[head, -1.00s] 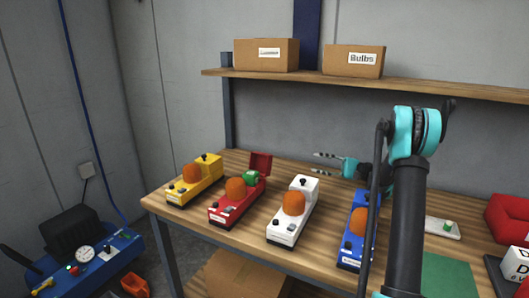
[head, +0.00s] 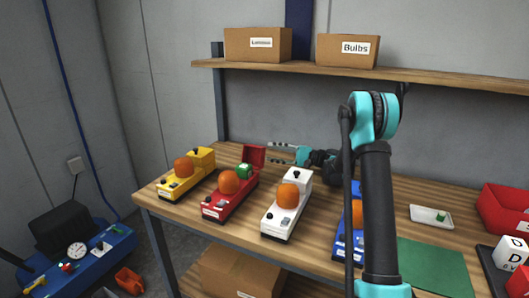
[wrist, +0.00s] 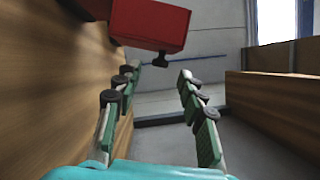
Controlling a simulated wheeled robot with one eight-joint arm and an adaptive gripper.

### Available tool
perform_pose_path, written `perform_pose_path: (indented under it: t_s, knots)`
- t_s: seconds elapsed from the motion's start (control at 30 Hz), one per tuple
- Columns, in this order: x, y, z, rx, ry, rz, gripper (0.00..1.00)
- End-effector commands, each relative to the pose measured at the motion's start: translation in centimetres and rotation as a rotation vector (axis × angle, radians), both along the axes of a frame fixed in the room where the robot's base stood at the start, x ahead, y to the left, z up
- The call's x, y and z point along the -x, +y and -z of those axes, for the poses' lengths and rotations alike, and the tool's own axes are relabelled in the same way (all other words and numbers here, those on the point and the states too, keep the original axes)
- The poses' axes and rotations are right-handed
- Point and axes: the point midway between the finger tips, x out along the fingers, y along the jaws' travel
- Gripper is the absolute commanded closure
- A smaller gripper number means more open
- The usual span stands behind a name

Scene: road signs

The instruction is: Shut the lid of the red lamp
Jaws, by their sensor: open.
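The red lamp (head: 222,208) stands on the wooden bench (head: 320,235), between the yellow lamp and the white lamp, with an orange dome on it. Its red lid (head: 254,155) is up at the back end, and a green block (head: 244,170) sits in the open part. My gripper (head: 270,152) is open and empty beside and behind the raised lid, pointing left. In the wrist view my gripper's open fingers (wrist: 166,70) show below a red box-like part (wrist: 150,24) with a black knob, most likely the lid. I cannot tell whether a finger touches it.
The yellow lamp (head: 186,178), white lamp (head: 284,212) and blue lamp (head: 345,240) stand on the same bench. A shelf (head: 300,68) with boxes hangs above. A white tray (head: 431,217) and green mat (head: 432,267) lie to the right.

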Motion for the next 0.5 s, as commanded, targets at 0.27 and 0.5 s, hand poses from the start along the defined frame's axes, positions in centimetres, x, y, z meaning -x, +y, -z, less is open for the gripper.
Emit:
perform_pose_path:
  t_s: [0.27,0.5]
  knots:
    - [0.1,3.3,-0.4,0.000,0.000,-0.001,0.60]
    - [0.1,3.8,-0.5,0.000,0.000,0.001,0.60]
